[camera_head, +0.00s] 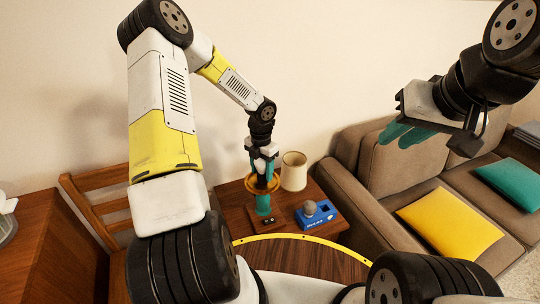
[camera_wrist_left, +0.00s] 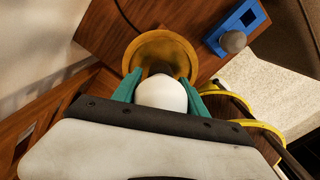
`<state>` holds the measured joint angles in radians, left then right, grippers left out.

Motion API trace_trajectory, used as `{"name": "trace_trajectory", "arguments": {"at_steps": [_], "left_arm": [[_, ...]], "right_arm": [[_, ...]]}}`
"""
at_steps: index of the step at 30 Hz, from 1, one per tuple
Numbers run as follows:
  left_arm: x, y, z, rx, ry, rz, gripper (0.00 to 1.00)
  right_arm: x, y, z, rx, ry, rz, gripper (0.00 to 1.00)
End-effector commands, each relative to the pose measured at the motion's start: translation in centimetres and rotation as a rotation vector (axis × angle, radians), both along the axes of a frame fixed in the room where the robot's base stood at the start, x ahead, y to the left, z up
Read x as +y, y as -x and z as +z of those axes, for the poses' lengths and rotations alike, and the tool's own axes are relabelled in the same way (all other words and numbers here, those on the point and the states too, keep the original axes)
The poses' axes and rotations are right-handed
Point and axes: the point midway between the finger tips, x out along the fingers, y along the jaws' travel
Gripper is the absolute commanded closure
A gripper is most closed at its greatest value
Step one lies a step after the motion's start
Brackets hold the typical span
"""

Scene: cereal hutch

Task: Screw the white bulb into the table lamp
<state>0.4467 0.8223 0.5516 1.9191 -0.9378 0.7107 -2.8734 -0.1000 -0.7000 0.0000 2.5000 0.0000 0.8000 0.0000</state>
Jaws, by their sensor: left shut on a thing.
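The white bulb (camera_wrist_left: 162,93) sits between the teal fingers of my left gripper (camera_wrist_left: 160,90) in the left wrist view, and the gripper is shut on it. In the head view my left gripper (camera_head: 262,172) points down over the table lamp (camera_head: 263,206), which has a teal body and a gold dish. The dish also shows in the left wrist view (camera_wrist_left: 145,49), just beyond the bulb. The bulb hides the socket, so I cannot tell whether its threads are engaged. My right gripper (camera_head: 408,134) is raised in front of the sofa, its teal fingers apart and empty.
A blue box (camera_head: 318,216) holding a grey bulb (camera_head: 309,207) is to the right of the lamp on the wooden side table (camera_head: 237,209). A cream lampshade (camera_head: 293,172) stands behind. A brown sofa (camera_head: 400,180) with yellow and teal cushions is at the right. A wooden chair (camera_head: 95,205) is at the left.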

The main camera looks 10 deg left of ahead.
Motion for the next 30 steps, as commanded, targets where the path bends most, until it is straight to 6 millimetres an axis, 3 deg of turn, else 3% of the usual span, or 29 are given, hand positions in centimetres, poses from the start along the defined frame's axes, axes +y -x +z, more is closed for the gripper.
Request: {"name": "trace_trajectory", "arguments": {"at_steps": [3,10,11,15,25,30], "left_arm": [[0.0,0.0,0.0,0.000,0.001,-0.110,0.89],[0.0,0.0,0.0,0.000,0.000,-0.133,0.89],[0.0,0.0,0.0,0.000,0.000,-0.133,0.47],[0.0,0.0,0.0,0.000,0.000,-0.132,0.24],[0.0,0.0,0.3,-0.001,0.000,-0.130,0.24],[0.1,-0.1,2.6,-0.004,0.000,-0.128,0.24]], "right_arm": [[0.0,0.0,0.0,0.000,0.000,0.000,0.74],[0.0,0.0,0.0,0.000,0.000,0.000,0.74],[0.0,0.0,0.0,0.000,0.000,0.000,0.74],[0.0,0.0,0.0,0.000,0.000,0.000,0.74],[0.0,0.0,0.0,0.000,0.000,0.000,0.74],[0.0,0.0,0.0,0.000,0.000,0.000,0.74]]}}
